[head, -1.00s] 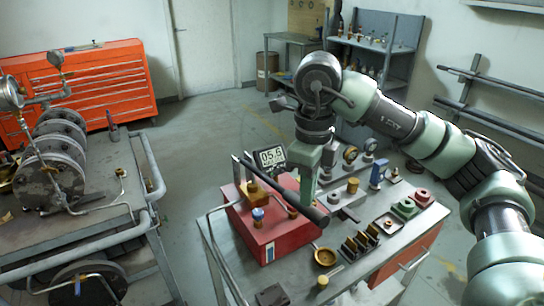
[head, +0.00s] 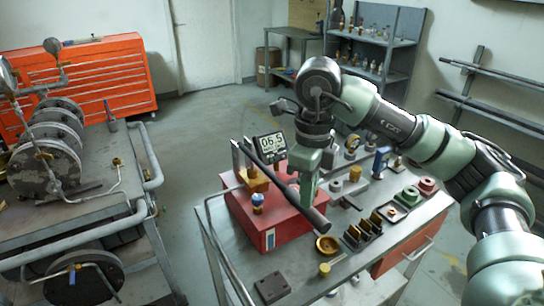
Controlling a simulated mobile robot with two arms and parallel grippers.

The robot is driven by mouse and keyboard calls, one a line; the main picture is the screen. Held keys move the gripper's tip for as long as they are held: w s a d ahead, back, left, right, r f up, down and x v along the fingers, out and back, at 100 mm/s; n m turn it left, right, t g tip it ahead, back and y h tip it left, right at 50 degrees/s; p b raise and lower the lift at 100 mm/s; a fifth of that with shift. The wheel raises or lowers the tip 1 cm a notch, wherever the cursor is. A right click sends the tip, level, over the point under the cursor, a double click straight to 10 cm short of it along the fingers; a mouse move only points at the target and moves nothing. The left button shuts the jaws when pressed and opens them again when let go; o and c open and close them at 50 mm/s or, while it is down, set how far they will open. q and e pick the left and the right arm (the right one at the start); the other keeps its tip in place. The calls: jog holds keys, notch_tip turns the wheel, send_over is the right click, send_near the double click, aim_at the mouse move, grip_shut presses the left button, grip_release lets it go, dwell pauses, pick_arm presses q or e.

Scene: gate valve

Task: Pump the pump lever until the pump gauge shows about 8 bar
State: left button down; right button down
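The pump is a red box (head: 284,222) on the grey bench in the middle. The dark pump lever (head: 272,180) slants from the gauge down to the front right, over the box. My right gripper (head: 309,192) points down at the lever's front half and appears shut on it. The lever covers part of the fingers, and the far finger is hidden. My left gripper is not in view.
A cart with a flanged valve (head: 45,160) stands at left. Floor between cart and bench is clear.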

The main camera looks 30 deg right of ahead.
jog(key=shift+f+b, duration=1.4)
jog(key=shift+f, duration=0.7)
jog(key=shift+r, duration=0.1)
notch_tip(320, 180, up, 10)
jog(key=p, duration=0.8)
jog(key=shift+w+p, duration=0.1)
jog(key=shift+p, duration=0.2)
jog(key=shift+f, duration=0.2)
jog(key=shift+f+b, duration=0.1)
jog(key=shift+b, duration=0.2)
jog(key=shift+f+b, duration=0.95)
jog(key=shift+f, duration=0.25)
jog(key=shift+r, duration=0.1)
